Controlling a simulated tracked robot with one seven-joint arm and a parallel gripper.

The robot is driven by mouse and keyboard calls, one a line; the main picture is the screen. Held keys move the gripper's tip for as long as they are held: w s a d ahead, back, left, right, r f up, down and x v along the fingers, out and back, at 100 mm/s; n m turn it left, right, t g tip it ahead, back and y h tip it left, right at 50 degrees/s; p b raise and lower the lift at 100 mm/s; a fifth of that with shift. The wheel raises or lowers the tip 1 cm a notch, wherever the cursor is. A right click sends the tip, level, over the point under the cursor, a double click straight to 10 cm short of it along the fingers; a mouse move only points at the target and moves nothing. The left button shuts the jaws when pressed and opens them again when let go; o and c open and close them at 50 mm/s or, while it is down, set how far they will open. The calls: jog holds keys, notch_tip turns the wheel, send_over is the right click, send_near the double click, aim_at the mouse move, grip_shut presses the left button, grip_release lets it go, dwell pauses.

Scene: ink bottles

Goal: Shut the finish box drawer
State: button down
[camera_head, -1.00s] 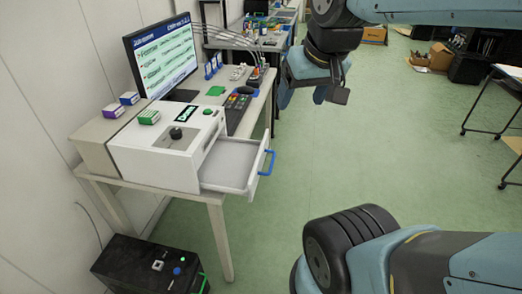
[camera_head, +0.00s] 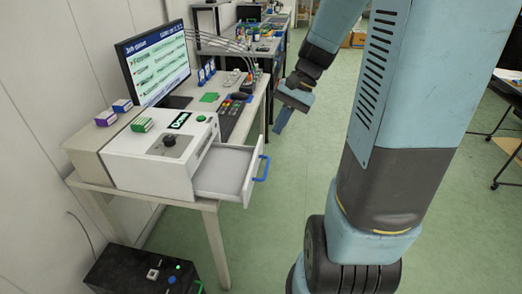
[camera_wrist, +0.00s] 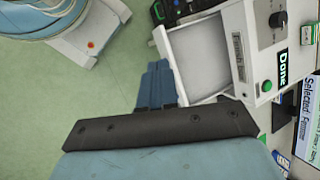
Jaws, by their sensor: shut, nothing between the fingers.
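The finish box (camera_head: 165,150) is a white box with a dark knob and a lit screen, on the desk's near end. Its white drawer (camera_head: 224,170) is pulled out to the right, with a blue handle (camera_head: 262,168) on its front. The drawer looks empty. In the wrist view the open drawer (camera_wrist: 200,58) lies just above and right of the fingertips, and the screen reads "Done". My gripper (camera_head: 281,120) is shut and empty, right of and beyond the handle, apart from it in the head view. Its blue closed fingers show in the wrist view (camera_wrist: 157,85).
Coloured small boxes (camera_head: 122,105) sit on and beside the finish box. A monitor (camera_head: 153,62) and keyboard (camera_head: 232,112) stand behind it. A black case (camera_head: 145,270) is on the floor below.

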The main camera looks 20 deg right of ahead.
jog(key=w+d+f+m+t+y, duration=0.3)
jog(key=d+f+m, duration=0.25)
jog(key=f, duration=0.25)
jog(key=w+d+f+m+t+y, duration=0.35)
jog(key=d+f+m, duration=0.2)
jog(key=f, duration=0.35)
jog(key=w+d+f+m+t+y, duration=0.3)
jog(key=d+f+m, duration=0.25)
jog(key=f, duration=0.25)
jog(key=x, duration=1.4)
jog(key=shift+a+r, duration=0.25)
jog(key=shift+a, duration=0.1)
jog(key=shift+w, duration=0.15)
